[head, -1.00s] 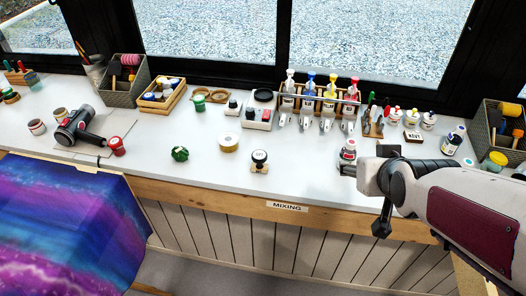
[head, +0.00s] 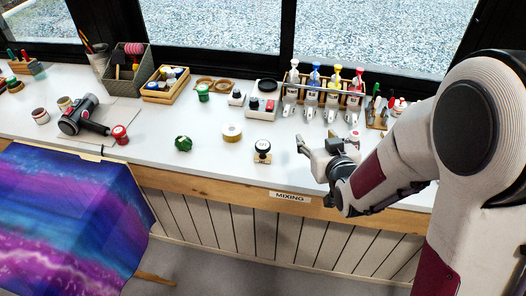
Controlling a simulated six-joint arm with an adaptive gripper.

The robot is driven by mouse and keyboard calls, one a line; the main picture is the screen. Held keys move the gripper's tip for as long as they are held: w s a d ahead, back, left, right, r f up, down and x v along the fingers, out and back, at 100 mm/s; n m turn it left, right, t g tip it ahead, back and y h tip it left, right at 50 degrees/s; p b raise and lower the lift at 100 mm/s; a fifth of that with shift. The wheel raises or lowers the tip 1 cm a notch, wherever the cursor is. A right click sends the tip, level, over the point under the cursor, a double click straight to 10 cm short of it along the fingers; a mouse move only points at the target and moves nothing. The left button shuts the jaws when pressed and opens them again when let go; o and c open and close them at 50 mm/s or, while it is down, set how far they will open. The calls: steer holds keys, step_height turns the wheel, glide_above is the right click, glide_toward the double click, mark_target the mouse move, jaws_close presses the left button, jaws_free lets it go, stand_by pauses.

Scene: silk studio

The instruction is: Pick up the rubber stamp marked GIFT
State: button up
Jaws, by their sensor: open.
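A small stamp-like object (head: 262,150) with a black top, a pale label and a light base stands upright near the front of the white worktop, in the middle of the head view. Its lettering is too small to read, so I cannot confirm that it says GIFT. My gripper (head: 316,146) is open and empty, just to the right of this object and apart from it. One finger points left toward it; the other is partly hidden by the gripper's body.
A tape roll (head: 232,133) and a green ball-like item (head: 183,143) lie to the left. The worktop's front edge (head: 225,186) is close.

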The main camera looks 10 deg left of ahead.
mark_target(266, 151)
steer(key=s+a+f+y, duration=0.1)
steer(key=a+f, duration=0.2)
steer(key=a+f+n+t+y, duration=0.1)
steer(key=a+f+y, duration=0.1)
steer(key=a+f, duration=0.1)
steer(key=s+a+f+t+y, duration=0.1)
steer(key=a+f, duration=0.2)
steer(key=shift+s+a+f+n+y, duration=0.1)
steer(key=shift+s+f+n+y, duration=0.05)
steer(key=shift+s+n+y, duration=0.2)
steer(key=shift+s+a+f+t+y, duration=0.3)
steer(key=shift+s+f, duration=0.1)
steer(key=shift+s, duration=0.25)
steer(key=shift+x, duration=1.3)
steer(key=shift+r, duration=0.1)
steer(key=shift+w+a+r, duration=0.2)
steer(key=shift+w+a, duration=0.25)
steer(key=shift+w, duration=0.1)
steer(key=shift+w+a+r, duration=0.25)
steer(key=shift+w+a, duration=0.2)
steer(key=shift+w, duration=0.1)
steer(key=shift+x, duration=1.2)
